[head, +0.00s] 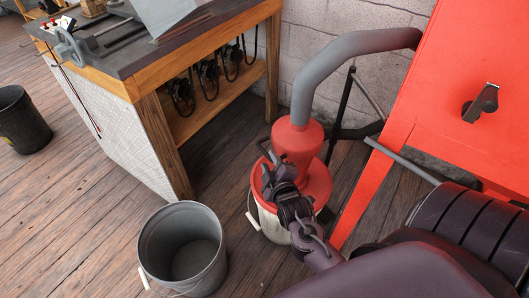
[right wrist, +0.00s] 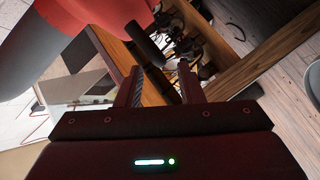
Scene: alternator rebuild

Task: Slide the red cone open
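The red cone (head: 298,143) stands upright on a pale bucket (head: 272,221), with a thick grey hose joined to its top. A dark handle-like bar (head: 264,147) shows at its left side. My right gripper (head: 266,178) is in front of the cone's left side and hides part of its lower rim. In the right wrist view the gripper (right wrist: 161,84) has its two fingers apart. A dark bar (right wrist: 145,43) shows beyond the gap; I cannot tell whether it touches a finger. The cone's red side (right wrist: 88,10) fills the upper left there. My left gripper is not in view.
An open grey bucket (head: 182,250) stands on the wooden floor left of the cone. A workbench (head: 150,78) is behind it. A red cabinet (head: 455,75) stands close on the right, and the grey hose (head: 345,58) runs over to it. A dark bin (head: 22,122) is at far left.

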